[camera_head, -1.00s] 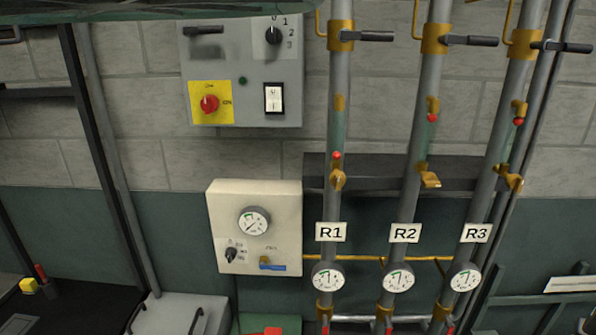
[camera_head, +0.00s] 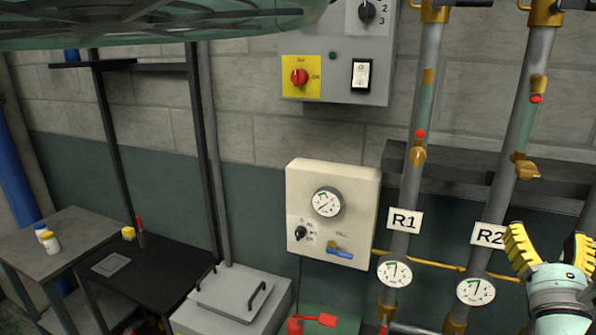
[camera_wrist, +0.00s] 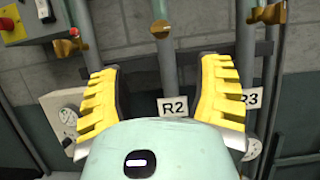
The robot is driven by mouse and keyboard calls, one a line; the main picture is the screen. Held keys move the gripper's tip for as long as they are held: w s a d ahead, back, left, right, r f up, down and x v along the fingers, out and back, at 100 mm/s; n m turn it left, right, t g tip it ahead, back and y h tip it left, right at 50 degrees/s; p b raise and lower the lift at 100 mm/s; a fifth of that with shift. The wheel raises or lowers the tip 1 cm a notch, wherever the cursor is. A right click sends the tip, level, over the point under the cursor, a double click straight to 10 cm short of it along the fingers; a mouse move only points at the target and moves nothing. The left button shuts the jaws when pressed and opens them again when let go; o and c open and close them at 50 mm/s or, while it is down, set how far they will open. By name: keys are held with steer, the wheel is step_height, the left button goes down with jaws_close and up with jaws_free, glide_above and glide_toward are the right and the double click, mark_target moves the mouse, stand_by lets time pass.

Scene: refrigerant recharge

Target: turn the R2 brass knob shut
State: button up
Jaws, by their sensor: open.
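The R2 brass knob (camera_head: 526,167) sits on the grey R2 pipe (camera_head: 508,172), above the white R2 label (camera_head: 487,235). It also shows in the wrist view (camera_wrist: 160,30), at the top, beyond the fingers. My gripper (camera_head: 550,252) is at the lower right in the head view, below the knob and near the R2 label. Its yellow ribbed fingers are spread wide and empty. In the wrist view my gripper (camera_wrist: 160,72) frames the R2 pipe and label between its fingers, apart from the knob.
The R1 pipe (camera_head: 410,186) with its brass knob (camera_head: 418,155) stands left of R2. In the wrist view, the R3 brass knob (camera_wrist: 267,13) is to the right. Round gauges hang below the labels. A cream control box (camera_head: 300,180) is left of R1. A dark ledge (camera_head: 455,170) runs behind the pipes.

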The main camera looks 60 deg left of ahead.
mark_target(528, 170)
steer(key=p+x, duration=0.5)
steer(key=x, duration=0.8)
steer(key=shift+w+a+r, duration=0.15)
steer(key=shift+w+a, duration=0.1)
steer(key=shift+p+x, duration=0.35)
steer(key=shift+x, duration=0.5)
steer(key=shift+o, duration=0.3)
steer(key=shift+d, duration=0.1)
steer(key=c, duration=1.2)
